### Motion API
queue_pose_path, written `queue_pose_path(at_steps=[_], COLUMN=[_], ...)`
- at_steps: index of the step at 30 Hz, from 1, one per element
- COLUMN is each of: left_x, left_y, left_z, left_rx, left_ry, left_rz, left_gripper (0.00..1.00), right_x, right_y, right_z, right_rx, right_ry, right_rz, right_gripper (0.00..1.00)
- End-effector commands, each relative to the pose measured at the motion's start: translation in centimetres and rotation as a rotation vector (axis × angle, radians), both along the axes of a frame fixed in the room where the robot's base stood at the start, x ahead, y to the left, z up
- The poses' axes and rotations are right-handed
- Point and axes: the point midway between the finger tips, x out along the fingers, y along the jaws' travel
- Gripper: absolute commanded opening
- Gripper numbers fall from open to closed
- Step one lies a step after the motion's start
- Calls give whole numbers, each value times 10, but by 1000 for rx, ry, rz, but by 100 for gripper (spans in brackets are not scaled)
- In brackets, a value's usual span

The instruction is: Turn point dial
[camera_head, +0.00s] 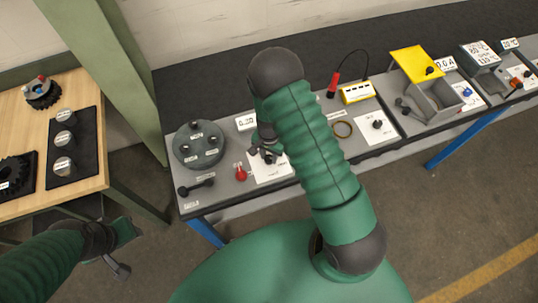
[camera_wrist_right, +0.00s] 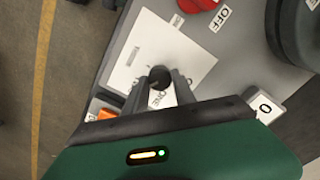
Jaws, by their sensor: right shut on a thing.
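The point dial (camera_wrist_right: 158,75) is a small black knob on a white plate (camera_wrist_right: 182,47) in the right wrist view. My right gripper (camera_wrist_right: 160,84) has its two fingers on either side of the knob and is shut on it. In the head view my right gripper (camera_head: 266,152) is over the same white plate (camera_head: 270,172), and my forearm hides part of the bench around it. Lettering near the dial is partly covered by the fingers. My left gripper (camera_head: 122,262) hangs low at the left, away from the bench; its jaws are unclear.
A red knob (camera_head: 241,173) and a dark lever (camera_head: 197,187) lie left of the plate. A round grey unit (camera_head: 199,146) stands behind them. Right are another dial plate (camera_head: 377,127), a yellow meter (camera_head: 356,92) and a yellow-lidded box (camera_head: 434,98). A wooden table (camera_head: 90,125) stands left.

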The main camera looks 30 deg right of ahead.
Motion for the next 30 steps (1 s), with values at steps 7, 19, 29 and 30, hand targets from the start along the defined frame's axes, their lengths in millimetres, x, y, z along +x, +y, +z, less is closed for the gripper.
queue_pose_path(at_steps=[7,19,29,30], left_x=[0,0,0,0], left_y=[0,0,0,0], left_z=[0,0,-6,-8], left_rx=[0,0,0,0], left_ry=[0,0,0,0], left_rz=[0,0,0,0], left_gripper=[36,36,36,36], right_x=[1,1,2,3], right_y=[0,0,1,0], right_z=[1,0,29,40], right_rx=[0,1,-1,-2], right_ry=[-2,-1,-6,-7], right_rz=[1,1,5,3], right_gripper=[0,53,53,53])
